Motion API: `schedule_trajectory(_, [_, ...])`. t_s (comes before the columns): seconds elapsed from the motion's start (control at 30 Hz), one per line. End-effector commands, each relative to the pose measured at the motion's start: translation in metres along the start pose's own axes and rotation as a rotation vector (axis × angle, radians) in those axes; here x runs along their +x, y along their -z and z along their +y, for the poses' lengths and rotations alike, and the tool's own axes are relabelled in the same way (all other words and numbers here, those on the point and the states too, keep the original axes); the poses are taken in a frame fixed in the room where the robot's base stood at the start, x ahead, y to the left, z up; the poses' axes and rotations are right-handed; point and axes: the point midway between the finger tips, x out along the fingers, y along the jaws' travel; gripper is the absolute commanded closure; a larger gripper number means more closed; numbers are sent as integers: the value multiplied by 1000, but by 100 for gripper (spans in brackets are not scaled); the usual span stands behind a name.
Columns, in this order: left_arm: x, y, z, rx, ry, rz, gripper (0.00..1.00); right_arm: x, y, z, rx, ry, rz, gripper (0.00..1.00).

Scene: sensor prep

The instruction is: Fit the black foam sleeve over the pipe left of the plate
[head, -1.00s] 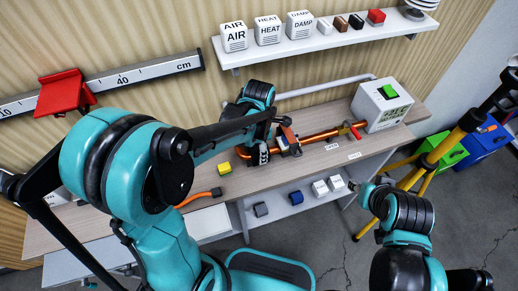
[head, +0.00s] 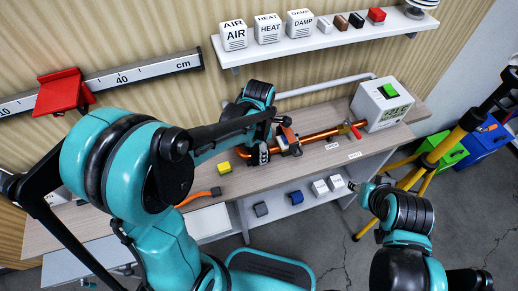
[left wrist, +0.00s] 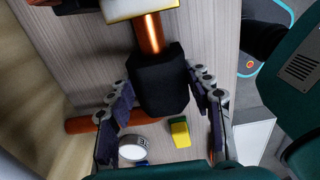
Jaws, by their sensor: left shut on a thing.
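The black foam sleeve (left wrist: 160,85) sits between the fingers of my left gripper (left wrist: 165,108) in the left wrist view. The gripper is shut on it. The copper pipe (left wrist: 151,34) runs from the pale plate (left wrist: 138,10) into the sleeve's upper end, and the sleeve covers a stretch of it. Whether the sleeve wraps fully around the pipe, I cannot tell. In the head view my left gripper (head: 268,150) is at the pipe (head: 322,134), and the sleeve is hard to make out. My right gripper (head: 358,187) is low at the right, away from the pipe; its fingers are unclear.
A white meter box (head: 382,104) stands at the pipe's right end, near a red valve handle (head: 355,131). A yellow block (head: 224,168) and an orange cable (head: 198,197) lie on the bench nearby. A tape roll (left wrist: 132,148) lies below the fingers in the wrist view.

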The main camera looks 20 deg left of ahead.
Motion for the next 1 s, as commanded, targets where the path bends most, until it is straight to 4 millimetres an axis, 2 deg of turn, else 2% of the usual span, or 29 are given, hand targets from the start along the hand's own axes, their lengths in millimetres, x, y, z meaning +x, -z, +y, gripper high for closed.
schedule_trajectory(0.83, [8,0,0,0,0,0,67,5,-4,0,0,0,0,60])
schedule_trajectory(0.87, [8,0,0,0,0,0,44,5,-4,0,0,0,0,60])
schedule_trajectory(0.9, [8,0,0,0,0,0,34,5,-4,0,0,0,0,60])
schedule_trajectory(0.93, [8,0,0,0,0,0,26,5,-4,0,0,0,0,60])
schedule_trajectory(1.0, [8,0,0,0,0,0,25,5,-4,0,0,0,0,60])
